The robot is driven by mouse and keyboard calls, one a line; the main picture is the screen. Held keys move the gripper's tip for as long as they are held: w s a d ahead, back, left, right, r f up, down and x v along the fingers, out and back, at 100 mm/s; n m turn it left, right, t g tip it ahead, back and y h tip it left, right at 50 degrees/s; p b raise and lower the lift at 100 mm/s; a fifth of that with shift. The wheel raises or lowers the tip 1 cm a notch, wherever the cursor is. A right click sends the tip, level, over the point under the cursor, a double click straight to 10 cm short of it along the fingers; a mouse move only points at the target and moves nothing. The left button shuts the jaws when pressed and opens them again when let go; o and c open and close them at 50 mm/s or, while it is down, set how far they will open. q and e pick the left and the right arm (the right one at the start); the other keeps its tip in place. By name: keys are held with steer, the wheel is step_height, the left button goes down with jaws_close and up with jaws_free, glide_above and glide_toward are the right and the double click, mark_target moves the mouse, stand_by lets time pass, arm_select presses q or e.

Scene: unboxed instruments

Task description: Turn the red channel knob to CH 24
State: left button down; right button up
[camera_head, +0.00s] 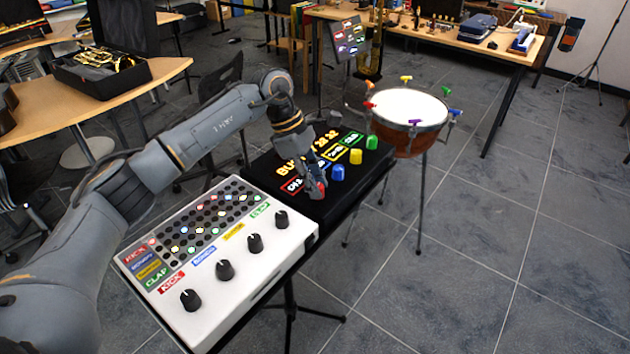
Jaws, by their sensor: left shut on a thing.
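The black channel box (352,188) stands on a stand near the middle of the view. Its red channel knob (318,190) is at the left end of a row with a blue knob (338,173), a yellow knob (355,156) and a green knob (371,142). My left gripper (315,184) reaches down from above and is shut on the red knob, hiding part of it. A yellow display (289,168) on the box is partly behind my wrist, and its full reading cannot be made out. My right gripper is not in view.
A white drum machine (208,269) with several black knobs sits just in front of the black box. A drum (408,110) with coloured pegs stands behind it to the right. Tables with instruments are at the back. The floor at right is clear.

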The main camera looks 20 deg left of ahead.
arm_select(q)
steer(key=c, duration=1.1)
jaws_free()
steer(key=v, duration=1.2)
